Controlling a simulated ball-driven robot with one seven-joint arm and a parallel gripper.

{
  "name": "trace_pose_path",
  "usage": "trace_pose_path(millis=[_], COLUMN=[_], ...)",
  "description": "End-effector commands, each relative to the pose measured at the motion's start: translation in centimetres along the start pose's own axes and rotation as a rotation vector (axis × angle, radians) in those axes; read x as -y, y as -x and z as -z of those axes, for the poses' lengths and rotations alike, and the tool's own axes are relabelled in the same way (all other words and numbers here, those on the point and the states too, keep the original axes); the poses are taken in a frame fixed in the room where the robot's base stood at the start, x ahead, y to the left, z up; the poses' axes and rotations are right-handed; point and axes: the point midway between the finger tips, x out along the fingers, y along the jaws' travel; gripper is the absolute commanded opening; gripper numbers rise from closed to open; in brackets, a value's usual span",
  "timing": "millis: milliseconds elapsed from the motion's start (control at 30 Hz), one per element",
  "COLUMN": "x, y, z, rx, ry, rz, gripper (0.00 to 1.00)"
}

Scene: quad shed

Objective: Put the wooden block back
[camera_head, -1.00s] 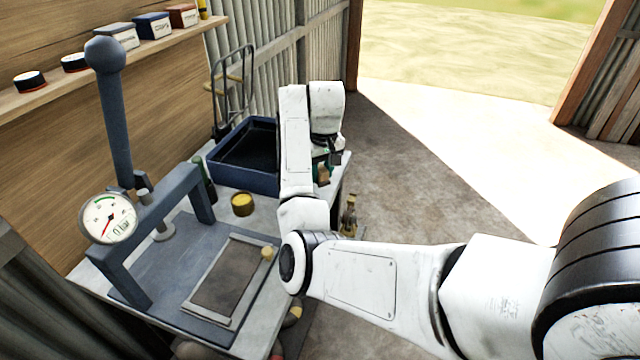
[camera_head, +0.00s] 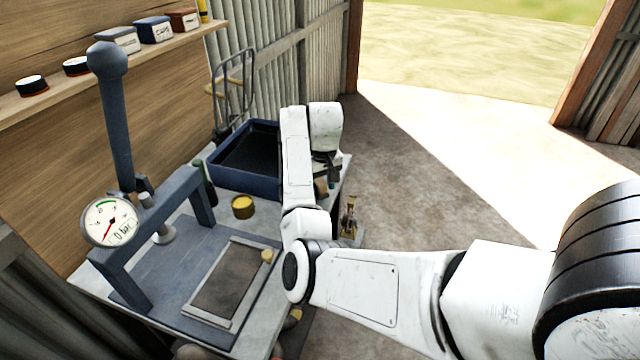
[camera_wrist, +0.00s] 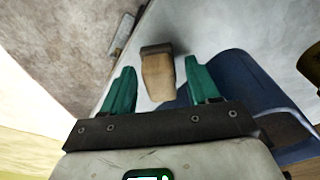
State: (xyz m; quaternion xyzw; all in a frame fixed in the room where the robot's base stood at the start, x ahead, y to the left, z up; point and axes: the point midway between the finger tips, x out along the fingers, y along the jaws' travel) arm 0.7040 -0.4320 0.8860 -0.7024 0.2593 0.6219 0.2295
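The wooden block (camera_wrist: 158,78), pale tan with a dark end, shows in the wrist view on the grey bench top (camera_wrist: 178,24). In the head view it is a small brown shape (camera_head: 320,187) near the bench's right edge, partly hidden by my arm. My gripper (camera_wrist: 159,66) is open, with one green finger on each side of the block and visible gaps between. In the head view my gripper (camera_head: 332,172) is small and partly hidden beside the block.
A blue tray (camera_head: 228,178) lies on the bench left of my arm. A yellow tin (camera_head: 242,206) and a blue press (camera_head: 184,232) with a gauge (camera_head: 110,221) stand nearer. A brass-coloured object (camera_head: 349,218) is right of the bench. Open floor lies to the right.

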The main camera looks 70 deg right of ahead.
Motion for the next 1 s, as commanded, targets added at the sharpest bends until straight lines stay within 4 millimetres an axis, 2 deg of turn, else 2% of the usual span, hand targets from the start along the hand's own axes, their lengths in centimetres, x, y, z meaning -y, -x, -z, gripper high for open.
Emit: trace_pose_path(millis=[233,367,467,800,1000], x=[0.0,0.0,0.0,0.1,0.1], y=[0.1,0.8,2.2,9.6,11.9], z=[0.0,0.1,0.1,0.2,0.1], rx=[0.0,-0.001,-0.003,-0.003,-0.001], ry=[0.0,0.0,-0.001,-0.001,0.0], rz=[0.0,0.0,-0.001,0.002,0.002], gripper=[0.62,0.62,0.62,0.62,0.62])
